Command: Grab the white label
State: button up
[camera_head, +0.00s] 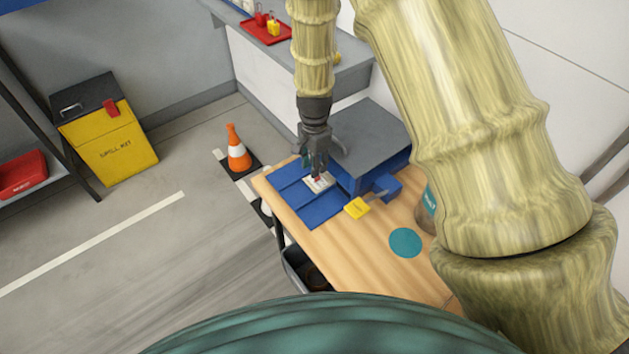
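A small white label (319,183) with a reddish mark lies on a blue mat (301,203) on the wooden table. My gripper (317,172) is dark grey and points down just above the label, covering part of it. Its fingers are small in the view. I cannot tell whether they touch the label or how far apart they are.
A grey-topped blue box (372,135) stands close on the right of my gripper. A yellow block (357,208), a small blue block (388,187) and a teal disc (406,242) are on the table (352,255). An orange cone (237,149) stands on the floor.

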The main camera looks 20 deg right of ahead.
aim_at(316, 183)
jog(key=shift+s+d+f+p, duration=0.1)
jog(key=shift+f+p, duration=0.1)
jog(key=shift+f, duration=0.2)
jog(key=shift+s+f+p, duration=0.1)
jog(key=shift+f+p, duration=0.05)
jog(key=shift+f, duration=0.2)
jog(key=shift+f+p, duration=0.55)
jog(key=shift+f, duration=1.5)
jog(key=shift+d, duration=0.1)
jog(key=shift+c, duration=0.2)
grip_shut()
